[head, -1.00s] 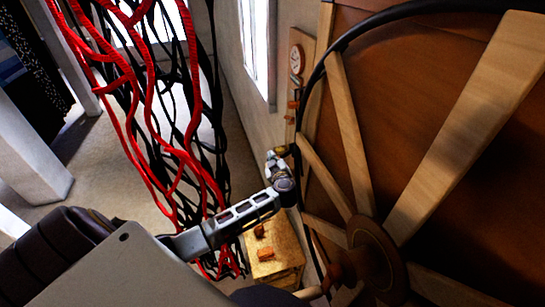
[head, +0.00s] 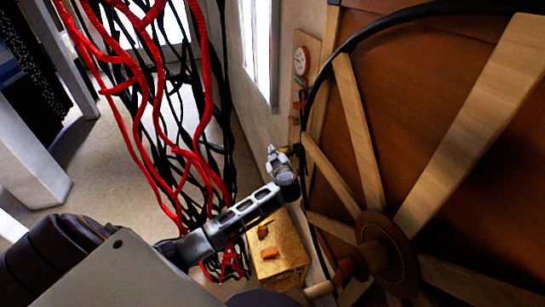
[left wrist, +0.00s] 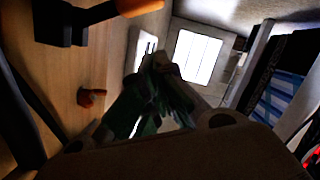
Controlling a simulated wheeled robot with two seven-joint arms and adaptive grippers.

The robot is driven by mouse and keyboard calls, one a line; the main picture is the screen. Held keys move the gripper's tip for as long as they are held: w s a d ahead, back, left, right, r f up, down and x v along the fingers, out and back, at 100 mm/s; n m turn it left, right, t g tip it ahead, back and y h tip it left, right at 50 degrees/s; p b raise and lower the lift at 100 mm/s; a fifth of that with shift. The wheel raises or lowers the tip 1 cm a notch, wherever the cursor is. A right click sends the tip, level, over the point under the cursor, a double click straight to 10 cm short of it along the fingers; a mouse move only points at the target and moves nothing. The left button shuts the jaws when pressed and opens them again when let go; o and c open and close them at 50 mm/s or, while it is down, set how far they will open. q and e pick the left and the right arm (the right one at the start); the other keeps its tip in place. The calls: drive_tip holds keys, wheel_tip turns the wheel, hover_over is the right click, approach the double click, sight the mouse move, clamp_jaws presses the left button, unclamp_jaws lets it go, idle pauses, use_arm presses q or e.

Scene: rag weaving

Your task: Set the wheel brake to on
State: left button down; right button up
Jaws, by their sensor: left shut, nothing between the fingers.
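The large wooden spoked wheel (head: 365,130) with a black rim fills the right of the head view. A narrow wooden panel (head: 313,45) stands on the wall beside it, with a round white dial (head: 301,60) and small orange parts (head: 298,105) below. I cannot tell which part is the brake or how it is set. My left gripper (head: 271,152) is shut and empty near the panel's lower end, left of the rim. In the left wrist view, the dark fingers (left wrist: 158,75) are beside a wooden surface bearing an orange knob (left wrist: 92,97) and an orange handle (left wrist: 115,12). My right gripper is out of view.
Red and black rag strands (head: 150,110) hang left of my left arm. A wooden box (head: 280,262) with orange pieces on top stands below the gripper. The wheel's hub (head: 388,255) juts out at lower right. Open floor (head: 105,160) lies at the left.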

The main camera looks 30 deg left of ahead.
use_arm(q)
drive_tip(key=b+v, duration=0.1)
drive_tip(key=v, duration=0.8)
drive_tip(key=shift+s+d, duration=0.15)
drive_tip(key=shift+d, duration=0.1)
